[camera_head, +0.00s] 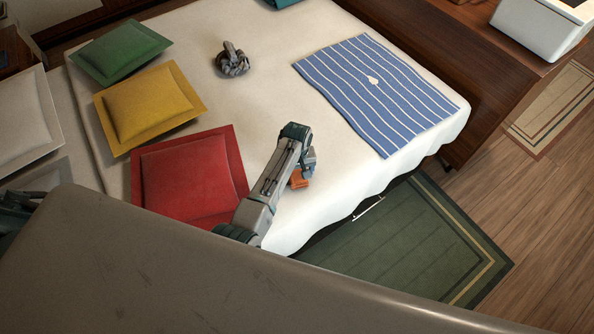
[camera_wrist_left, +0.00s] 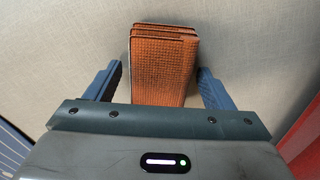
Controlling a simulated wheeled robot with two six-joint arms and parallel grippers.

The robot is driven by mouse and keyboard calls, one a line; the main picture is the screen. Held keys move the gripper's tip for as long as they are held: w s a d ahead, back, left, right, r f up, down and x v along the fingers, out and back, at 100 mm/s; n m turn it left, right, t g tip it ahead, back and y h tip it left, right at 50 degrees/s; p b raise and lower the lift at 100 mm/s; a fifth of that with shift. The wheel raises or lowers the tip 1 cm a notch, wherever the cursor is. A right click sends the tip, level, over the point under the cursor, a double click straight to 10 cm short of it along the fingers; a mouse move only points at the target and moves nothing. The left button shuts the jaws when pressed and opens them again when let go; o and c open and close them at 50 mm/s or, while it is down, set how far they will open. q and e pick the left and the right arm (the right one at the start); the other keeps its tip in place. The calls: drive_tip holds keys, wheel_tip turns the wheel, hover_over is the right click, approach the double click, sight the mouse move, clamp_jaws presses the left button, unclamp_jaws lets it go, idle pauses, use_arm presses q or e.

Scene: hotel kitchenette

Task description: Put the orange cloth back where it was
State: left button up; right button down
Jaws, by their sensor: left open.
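The orange cloth (camera_head: 299,179) is folded into a small block and lies on the white bed, partly hidden behind my left gripper (camera_head: 307,165). In the left wrist view the folded orange cloth (camera_wrist_left: 160,70) shows its stacked layers at the far end. My left gripper (camera_wrist_left: 158,88) is open, with one blue finger on each side of the cloth and a visible gap at both sides. My right gripper is not in view.
The red cushion (camera_head: 190,178) lies left of my left arm, with yellow (camera_head: 150,105) and green (camera_head: 120,50) cushions beyond. A blue striped cloth (camera_head: 375,92) covers the bed's right part. A grey object (camera_head: 232,60) sits farther back. The bed (camera_head: 275,105) between them is clear.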

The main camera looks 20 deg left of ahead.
use_arm(q)
drive_tip(key=shift+r, duration=0.1)
drive_tip(key=shift+r, duration=0.25)
wheel_tip(320, 180, up, 12)
drive_tip(key=shift+f, duration=0.2)
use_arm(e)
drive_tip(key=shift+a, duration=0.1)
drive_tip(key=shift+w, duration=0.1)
